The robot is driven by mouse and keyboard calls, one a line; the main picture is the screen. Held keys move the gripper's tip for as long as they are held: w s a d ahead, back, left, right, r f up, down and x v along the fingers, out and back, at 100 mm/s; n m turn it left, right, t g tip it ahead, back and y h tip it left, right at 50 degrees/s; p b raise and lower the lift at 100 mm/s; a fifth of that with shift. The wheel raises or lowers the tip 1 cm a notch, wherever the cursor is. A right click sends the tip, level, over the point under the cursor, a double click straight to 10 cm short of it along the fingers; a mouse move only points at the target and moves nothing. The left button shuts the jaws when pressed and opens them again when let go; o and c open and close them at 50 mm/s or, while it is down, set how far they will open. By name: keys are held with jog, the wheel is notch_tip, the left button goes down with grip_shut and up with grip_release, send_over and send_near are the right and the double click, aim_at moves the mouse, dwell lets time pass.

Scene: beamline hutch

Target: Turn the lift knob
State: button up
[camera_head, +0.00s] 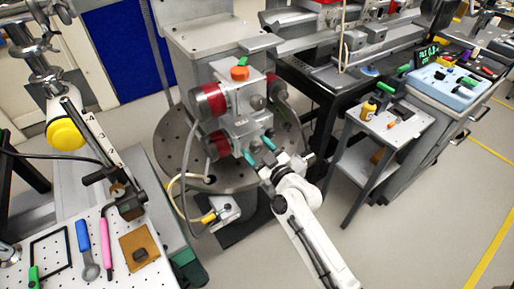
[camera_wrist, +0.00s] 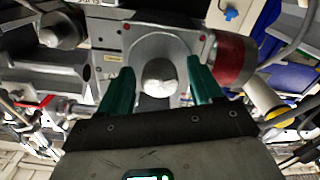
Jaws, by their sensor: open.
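A grey motor assembly (camera_head: 245,125) with red-banded cylinders stands on a round perforated plate. My gripper (camera_head: 260,151) reaches its lower front from the right, with its teal fingers apart. In the wrist view, a silver rounded knob (camera_wrist: 160,77) sits on the assembly's face between the two open fingers of my gripper (camera_wrist: 160,92). The fingers are on either side of the knob, and I cannot see contact. An orange knob (camera_head: 239,73) is on top of the assembly. No label shows which knob is the lift knob.
A red-banded cylinder (camera_wrist: 232,60) is close to the right finger in the wrist view. A pale cable (camera_head: 181,185) loops at the left of the plate. A small grey cart (camera_head: 400,128) stands at the right, and a tool board (camera_head: 90,215) at the lower left.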

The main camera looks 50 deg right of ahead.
jog(key=c, duration=1)
jog(key=shift+c, duration=0.2)
jog(key=shift+m, duration=0.3)
jog(key=m, duration=0.5)
jog(key=m+p, duration=0.1)
jog(key=m, duration=0.5)
jog(key=shift+m, duration=0.3)
jog(key=m+p, duration=0.1)
jog(key=m, duration=0.5)
jog(key=m+p, duration=0.1)
jog(key=m, duration=0.4)
jog(key=shift+f+m, duration=0.1)
jog(key=shift+m, duration=0.2)
